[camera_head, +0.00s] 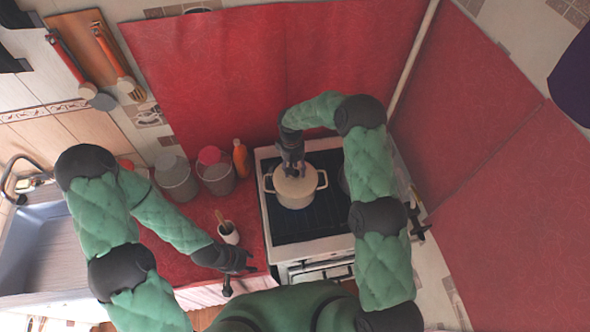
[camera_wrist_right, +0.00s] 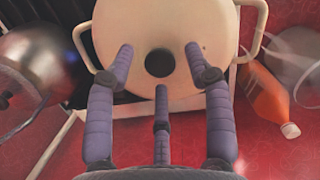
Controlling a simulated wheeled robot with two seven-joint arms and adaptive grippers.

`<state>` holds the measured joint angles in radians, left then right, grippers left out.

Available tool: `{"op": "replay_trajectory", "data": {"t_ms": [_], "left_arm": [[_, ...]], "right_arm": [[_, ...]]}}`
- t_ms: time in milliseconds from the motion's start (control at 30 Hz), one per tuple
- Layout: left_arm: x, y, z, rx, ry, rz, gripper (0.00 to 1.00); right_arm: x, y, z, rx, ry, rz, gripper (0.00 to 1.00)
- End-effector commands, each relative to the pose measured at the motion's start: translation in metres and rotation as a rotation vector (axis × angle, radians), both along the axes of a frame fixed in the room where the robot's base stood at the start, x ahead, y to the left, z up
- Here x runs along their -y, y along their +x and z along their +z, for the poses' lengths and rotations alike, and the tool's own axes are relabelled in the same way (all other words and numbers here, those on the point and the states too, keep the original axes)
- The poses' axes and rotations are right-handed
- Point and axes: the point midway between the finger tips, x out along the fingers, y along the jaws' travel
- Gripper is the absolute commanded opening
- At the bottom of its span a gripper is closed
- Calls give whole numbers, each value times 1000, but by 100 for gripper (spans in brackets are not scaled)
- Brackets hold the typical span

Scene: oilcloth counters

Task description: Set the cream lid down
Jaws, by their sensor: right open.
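The cream lid (camera_head: 299,186) is on top of the cream pot (camera_head: 296,203), which stands on the stove. In the right wrist view the lid (camera_wrist_right: 205,25) fills the upper middle, with a dark round knob (camera_wrist_right: 159,63) at its centre. The pot's loop handles stick out on both sides. My right gripper (camera_head: 291,172) is directly over the lid. Its fingers (camera_wrist_right: 160,66) are spread around the knob, apart from it, with nothing held. My left gripper (camera_head: 246,262) is low over the red counter, left of the stove; its finger opening is unclear.
An orange bottle (camera_head: 240,158) and grey canisters (camera_head: 176,178) stand on the red counter (camera_head: 198,215) left of the stove (camera_head: 325,222). A white cup (camera_head: 229,233) with a utensil is close to my left gripper. A sink is at far left.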

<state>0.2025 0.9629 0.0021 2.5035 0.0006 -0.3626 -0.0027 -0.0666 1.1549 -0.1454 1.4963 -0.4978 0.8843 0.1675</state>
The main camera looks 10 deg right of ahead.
Motion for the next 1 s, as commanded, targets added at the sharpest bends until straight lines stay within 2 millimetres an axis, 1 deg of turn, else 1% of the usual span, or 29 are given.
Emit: {"op": "replay_trajectory", "data": {"t_ms": [33,167,300,500,600,700,1000], "left_arm": [[0,0,-5,-1,0,0,38],[0,0,-12,-1,0,0,38],[0,-1,-18,-1,0,0,38],[0,0,-24,-1,0,0,38],[0,0,-26,-1,0,0,38],[0,0,-26,-1,0,0,38],[0,0,-26,-1,0,0,38]], "right_arm": [[-1,3,8,6,1,-1,53],[-1,7,32,7,1,0,53],[-3,11,61,7,1,0,53],[-5,15,93,3,0,1,53],[-5,16,103,3,0,0,53],[-5,17,109,2,1,0,53],[-5,17,111,1,0,0,53]]}}
